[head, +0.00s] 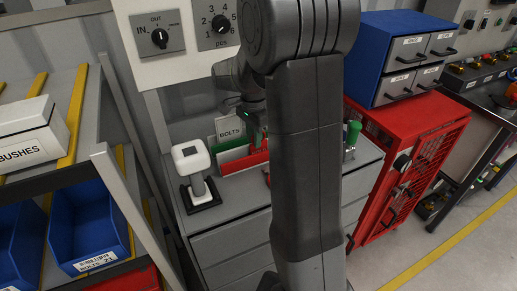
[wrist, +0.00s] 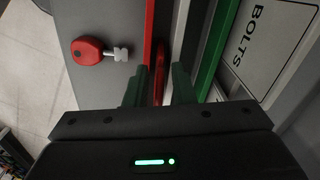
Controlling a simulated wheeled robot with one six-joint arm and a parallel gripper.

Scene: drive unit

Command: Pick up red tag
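A thin red piece (wrist: 160,75), which may be the red tag, shows edge-on between the two fingers of my gripper (wrist: 162,88) in the wrist view. Gaps show beside it, so the fingers look open around it and not closed on it. Its lower part is hidden by the gripper. It stands beside a red upright edge (wrist: 149,28) and a green one (wrist: 212,55) of a rack. In the head view my gripper is down at this rack, mostly hidden behind my arm.
A red key-like object (wrist: 88,50) with a metal end lies on the grey cabinet top (wrist: 110,18). A BOLTS sign (head: 230,129) stands at the rack. A white device (head: 191,160) on a black base stands left of the rack. A green-topped bottle (head: 353,134) stands to the right.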

